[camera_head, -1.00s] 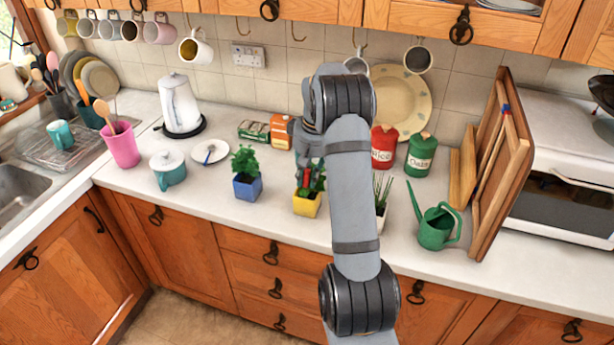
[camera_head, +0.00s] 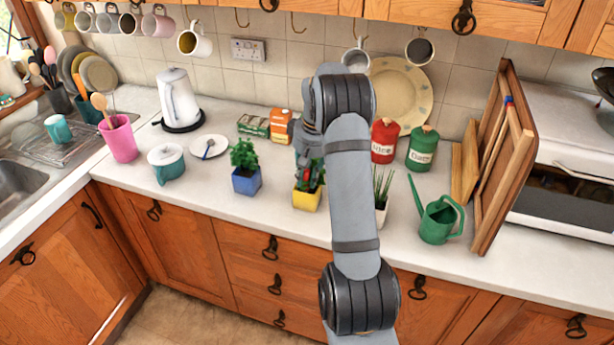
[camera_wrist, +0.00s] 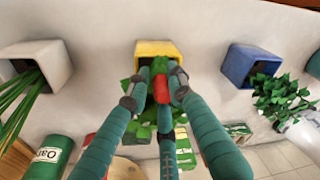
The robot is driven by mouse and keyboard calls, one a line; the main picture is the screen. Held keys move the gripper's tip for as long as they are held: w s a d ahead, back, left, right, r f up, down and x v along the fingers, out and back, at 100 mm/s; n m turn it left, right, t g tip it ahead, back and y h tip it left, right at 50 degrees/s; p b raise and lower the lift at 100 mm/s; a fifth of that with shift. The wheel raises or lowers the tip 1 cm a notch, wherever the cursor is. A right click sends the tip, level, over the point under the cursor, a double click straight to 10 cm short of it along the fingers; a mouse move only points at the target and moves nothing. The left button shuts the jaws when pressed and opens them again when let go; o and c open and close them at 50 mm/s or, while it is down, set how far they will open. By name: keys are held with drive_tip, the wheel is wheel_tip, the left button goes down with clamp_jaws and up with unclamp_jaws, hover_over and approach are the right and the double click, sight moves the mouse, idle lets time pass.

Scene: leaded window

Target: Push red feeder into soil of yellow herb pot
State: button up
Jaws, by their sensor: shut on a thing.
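The yellow herb pot (camera_head: 306,201) stands on the counter between the blue pot and a white pot, with green herb leaves above it. It also shows in the wrist view (camera_wrist: 158,46), with leaves (camera_wrist: 138,128) around and below my fingers. My gripper (camera_head: 308,184) is down among the leaves over this pot. In the wrist view my gripper's teal fingers (camera_wrist: 161,86) are closed around the red feeder (camera_wrist: 161,90). The feeder's lower end and the soil are hidden by the fingers and leaves, so I cannot tell whether it touches the soil.
A blue herb pot (camera_head: 246,184) stands left of the yellow pot. A white pot of chives (camera_head: 381,212) is close on the right, partly behind my arm. A green watering can (camera_head: 437,221) stands further right. Tea boxes (camera_head: 281,124) and red and green canisters (camera_head: 422,149) stand behind.

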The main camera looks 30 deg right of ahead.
drive_tip(key=shift+f+b, duration=0.35)
drive_tip(key=shift+f, duration=0.15)
drive_tip(key=o, duration=0.9)
drive_tip(key=shift+r, duration=0.1)
drive_tip(key=shift+o, duration=0.6)
wheel_tip(320, 180, up, 12)
drive_tip(key=s, duration=0.2)
drive_tip(key=shift+d, duration=0.2)
